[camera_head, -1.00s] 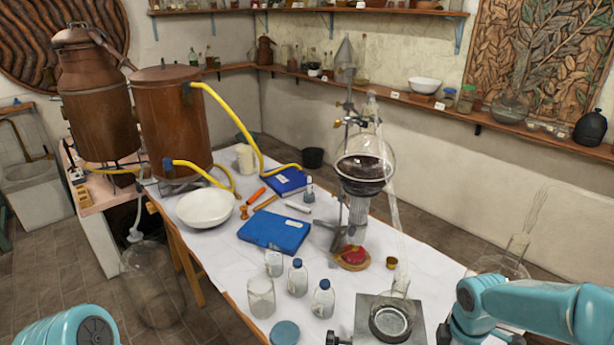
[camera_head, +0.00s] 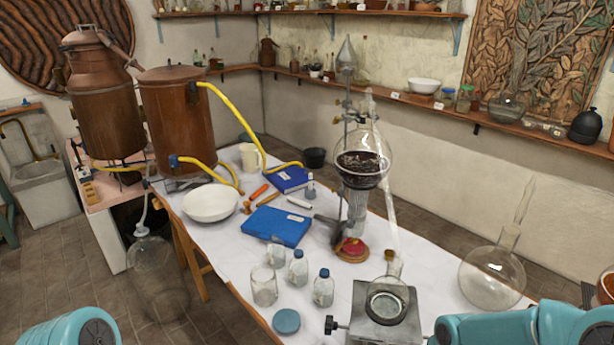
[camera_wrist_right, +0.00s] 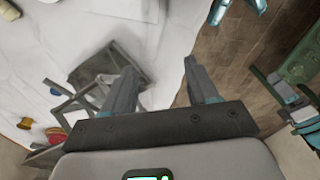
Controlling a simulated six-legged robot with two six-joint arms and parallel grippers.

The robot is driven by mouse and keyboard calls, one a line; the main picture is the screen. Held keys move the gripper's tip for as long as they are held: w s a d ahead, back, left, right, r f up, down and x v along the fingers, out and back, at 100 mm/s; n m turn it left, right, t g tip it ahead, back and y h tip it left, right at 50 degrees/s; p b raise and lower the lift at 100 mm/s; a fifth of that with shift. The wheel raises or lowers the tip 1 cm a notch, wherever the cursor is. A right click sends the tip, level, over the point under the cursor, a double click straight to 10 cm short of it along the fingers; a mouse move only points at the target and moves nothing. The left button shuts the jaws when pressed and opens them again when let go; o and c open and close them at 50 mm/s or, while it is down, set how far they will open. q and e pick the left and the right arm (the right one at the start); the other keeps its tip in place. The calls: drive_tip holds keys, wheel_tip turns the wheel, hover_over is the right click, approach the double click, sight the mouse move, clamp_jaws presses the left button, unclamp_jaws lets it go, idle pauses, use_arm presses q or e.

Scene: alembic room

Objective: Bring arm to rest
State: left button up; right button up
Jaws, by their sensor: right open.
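My right arm (camera_head: 540,326) enters the head view at the lower right corner, low in front of the table. Its gripper is below the picture there. In the right wrist view my right gripper (camera_wrist_right: 160,82) is open, with nothing between its fingers. The white-covered table (camera_wrist_right: 160,45) and the brown tiled floor lie beyond the fingers. My left arm (camera_head: 70,328) shows only as a teal rounded link at the lower left; its gripper is out of view.
Near my right arm stand a grey metal heater (camera_head: 375,322) with a small glass flask and a large round flask (camera_head: 492,278). A copper still (camera_head: 178,120) stands behind.

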drive_tip(key=s+a+f+m+y, duration=0.1)
drive_tip(key=s+a+f+m, duration=0.5)
drive_tip(key=s+m, duration=0.15)
drive_tip(key=s+a+f+m+y, duration=0.1)
drive_tip(key=s+a+f+m, duration=0.5)
drive_tip(key=s, duration=0.2)
wheel_tip(320, 180, down, 10)
drive_tip(key=b, duration=1)
drive_tip(key=shift+s+d, duration=0.2)
drive_tip(key=shift+d, duration=0.05)
drive_tip(key=shift+s, duration=0.1)
